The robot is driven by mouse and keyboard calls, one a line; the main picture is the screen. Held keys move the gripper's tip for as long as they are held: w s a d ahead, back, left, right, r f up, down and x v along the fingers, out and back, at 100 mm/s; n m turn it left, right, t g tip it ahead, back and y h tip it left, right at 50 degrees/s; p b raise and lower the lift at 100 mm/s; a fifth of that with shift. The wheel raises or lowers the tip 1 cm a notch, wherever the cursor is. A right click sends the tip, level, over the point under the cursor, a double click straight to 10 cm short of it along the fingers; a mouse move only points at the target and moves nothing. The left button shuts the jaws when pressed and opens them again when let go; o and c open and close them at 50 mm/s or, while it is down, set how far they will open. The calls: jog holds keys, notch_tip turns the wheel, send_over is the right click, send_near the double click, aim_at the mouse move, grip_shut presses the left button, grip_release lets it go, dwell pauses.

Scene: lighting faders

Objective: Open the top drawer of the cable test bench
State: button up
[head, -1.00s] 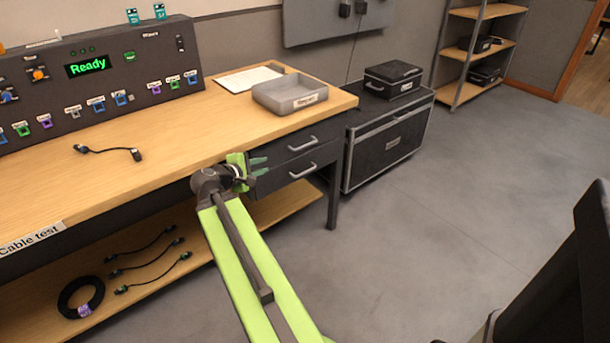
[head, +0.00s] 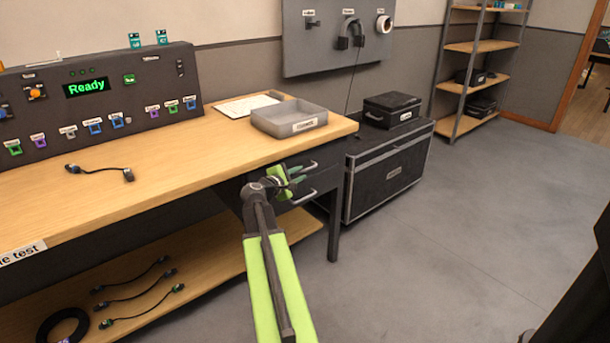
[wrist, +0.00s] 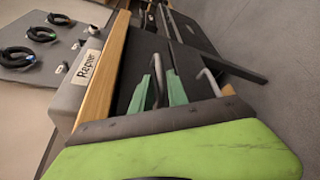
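The cable test bench (head: 190,168) has a wooden top and two dark drawers under its right end. The top drawer's metal handle (head: 308,166) is partly hidden by my gripper (head: 296,175) in the head view. The lower drawer handle (head: 304,198) sits just below. Both drawers look shut. In the wrist view my gripper (wrist: 159,92) has its two green fingers apart. The top handle (wrist: 156,82) shows between them, and the lower handle (wrist: 209,80) lies to the right. Whether a finger touches the handle I cannot tell.
A grey tray (head: 289,121) stands on the bench above the drawers; its label reads "Repair" in the wrist view. A black case (head: 388,172) with a smaller box (head: 392,108) on it stands right of the bench. The floor (head: 430,250) in front is open.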

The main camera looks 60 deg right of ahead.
aim_at(304, 171)
jog(key=x, duration=0.4)
jog(key=shift+d+b, duration=0.2)
jog(key=shift+b, duration=0.1)
grip_shut()
jog(key=shift+a, duration=0.1)
dwell(1.0)
